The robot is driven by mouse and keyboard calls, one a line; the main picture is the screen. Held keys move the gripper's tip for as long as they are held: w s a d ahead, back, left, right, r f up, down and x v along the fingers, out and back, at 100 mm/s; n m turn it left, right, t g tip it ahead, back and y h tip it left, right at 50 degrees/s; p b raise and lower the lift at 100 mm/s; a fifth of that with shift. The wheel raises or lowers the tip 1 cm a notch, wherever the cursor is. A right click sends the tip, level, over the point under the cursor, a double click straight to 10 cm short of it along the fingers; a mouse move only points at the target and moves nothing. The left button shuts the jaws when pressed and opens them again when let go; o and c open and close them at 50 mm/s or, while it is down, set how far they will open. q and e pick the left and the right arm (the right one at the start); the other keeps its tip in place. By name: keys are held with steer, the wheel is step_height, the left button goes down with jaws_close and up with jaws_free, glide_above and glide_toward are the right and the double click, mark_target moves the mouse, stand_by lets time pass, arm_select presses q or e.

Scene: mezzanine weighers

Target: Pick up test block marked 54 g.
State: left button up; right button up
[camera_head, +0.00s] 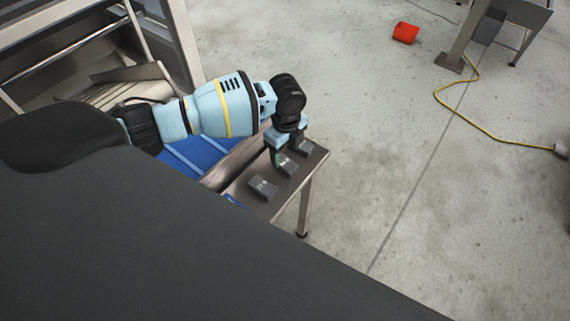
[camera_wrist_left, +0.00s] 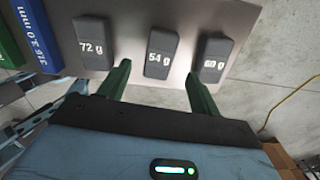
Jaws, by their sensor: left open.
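The test block marked 54 g (camera_wrist_left: 161,52) is a dark grey block on a metal table, the middle one of a row of three in the left wrist view. In the head view it lies under my left gripper (camera_head: 283,157), partly covered by it. My left gripper also shows in the left wrist view (camera_wrist_left: 158,84), with its two green fingers apart and nothing between them. The fingertips sit near the lower end of the 54 g block, one to each side. My right gripper is not in view.
A block marked 72 g (camera_wrist_left: 94,44) lies left of the 54 g block, and another dark block (camera_wrist_left: 213,58) lies close on its right. The small metal table (camera_head: 237,187) adjoins a blue conveyor (camera_head: 205,154). A red bin (camera_head: 405,33) and yellow cable (camera_head: 485,124) are on the floor.

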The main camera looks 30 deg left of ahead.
mark_target(286, 163)
arm_select(q)
steer(key=shift+s+d+f, duration=0.1)
steer(key=shift+f, duration=2.45)
steer(key=c, duration=1.1)
